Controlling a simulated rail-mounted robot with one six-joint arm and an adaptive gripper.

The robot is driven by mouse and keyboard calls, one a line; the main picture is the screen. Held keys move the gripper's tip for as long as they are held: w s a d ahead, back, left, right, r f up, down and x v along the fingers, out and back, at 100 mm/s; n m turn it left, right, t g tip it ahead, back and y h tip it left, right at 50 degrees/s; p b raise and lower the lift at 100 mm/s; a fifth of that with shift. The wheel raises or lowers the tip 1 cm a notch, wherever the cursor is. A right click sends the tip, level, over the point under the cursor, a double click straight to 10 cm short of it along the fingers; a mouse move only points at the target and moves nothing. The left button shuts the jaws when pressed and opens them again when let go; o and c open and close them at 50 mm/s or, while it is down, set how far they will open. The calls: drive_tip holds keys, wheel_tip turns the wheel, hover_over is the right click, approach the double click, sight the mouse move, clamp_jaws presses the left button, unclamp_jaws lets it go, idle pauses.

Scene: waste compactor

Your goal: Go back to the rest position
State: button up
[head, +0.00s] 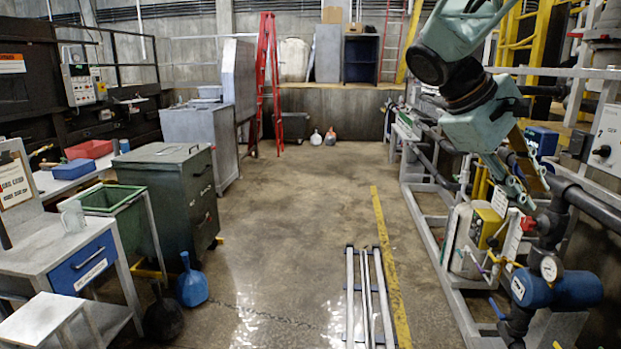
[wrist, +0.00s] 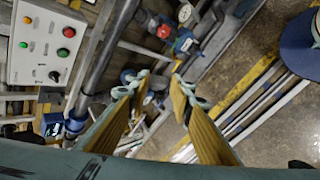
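My gripper (wrist: 160,78) shows in the wrist view with its two yellow-sided fingers apart and nothing between the tips. In the head view my gripper (head: 526,198) points down at the right, in front of the pipework and above or near a red valve part (head: 528,223). I cannot tell the exact gap to it. My arm hangs down from the top right of the head view. In the wrist view a red part (wrist: 164,31) and a gauge (wrist: 185,13) lie beyond the fingertips.
A blue pump (head: 545,288) and grey pipes crowd the right side. A control box (wrist: 45,45) with buttons is at the wrist view's upper left. Metal rails (head: 367,295) lie on the floor. A bench (head: 75,250) and green bin (head: 170,195) stand left. The middle floor is clear.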

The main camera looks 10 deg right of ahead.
drive_tip(key=s+a+f+t+y, duration=0.1)
drive_tip(key=s+a+f+y, duration=0.1)
drive_tip(key=s+a, duration=0.5)
drive_tip(key=s+a+f+m+t+y, duration=0.1)
drive_tip(key=s+a+f+t+y, duration=0.1)
drive_tip(key=s+a, duration=0.6)
drive_tip(key=s+a+f+m+t+y, duration=0.1)
drive_tip(key=s+a+f+y, duration=0.3)
drive_tip(key=a, duration=1.3)
drive_tip(key=shift+s+a+f+t, duration=0.15)
drive_tip(key=shift+s+f+t, duration=0.35)
drive_tip(key=shift+s, duration=1.25)
